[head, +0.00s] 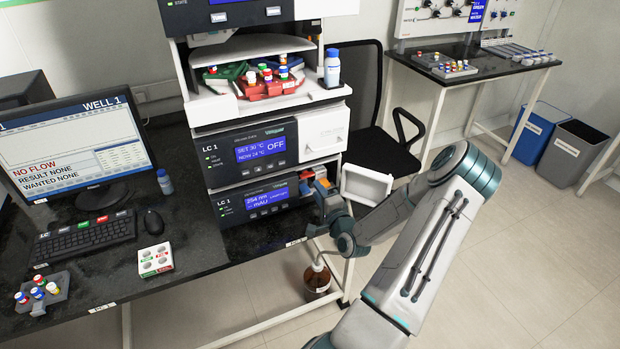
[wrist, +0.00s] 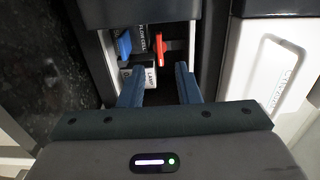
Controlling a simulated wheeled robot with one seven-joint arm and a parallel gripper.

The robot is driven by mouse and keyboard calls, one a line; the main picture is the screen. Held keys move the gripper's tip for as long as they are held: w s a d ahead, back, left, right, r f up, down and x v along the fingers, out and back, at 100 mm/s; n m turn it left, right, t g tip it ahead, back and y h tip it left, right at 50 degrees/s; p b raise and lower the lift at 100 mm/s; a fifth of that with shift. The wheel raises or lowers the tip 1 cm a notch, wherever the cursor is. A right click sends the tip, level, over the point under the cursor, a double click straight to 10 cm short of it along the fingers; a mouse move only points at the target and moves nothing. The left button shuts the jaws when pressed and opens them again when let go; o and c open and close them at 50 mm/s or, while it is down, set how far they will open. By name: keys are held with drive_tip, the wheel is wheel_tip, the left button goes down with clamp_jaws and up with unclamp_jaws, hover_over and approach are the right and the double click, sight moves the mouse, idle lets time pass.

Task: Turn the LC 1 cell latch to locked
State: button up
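In the wrist view, an open bay in the LC 1 module shows a red lever (wrist: 160,51) beside a dark plate reading "FLOW CELL". A blue lever (wrist: 124,44) is to its left, and a white "LAMP" label (wrist: 151,75) is below. I cannot tell for certain which lever is the cell latch. My gripper (wrist: 159,72) is open, with two blue fingers apart at the bay's mouth and nothing seen between them. The red lever is ahead of the gap, apart from both fingers. In the head view, my gripper (head: 323,190) is at the lower LC 1 module (head: 268,198), partly hiding the bay.
A white door (head: 367,186) stands open right of the bay, near my arm. Above are another LC 1 module (head: 262,153) and a tray of colour-capped vials (head: 265,85). A monitor (head: 75,150) and keyboard (head: 85,238) occupy the bench's left.

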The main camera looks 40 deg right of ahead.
sight(307, 175)
drive_tip(key=p+x, duration=0.1)
drive_tip(key=x, duration=0.5)
drive_tip(key=shift+w, duration=0.3)
clamp_jaws()
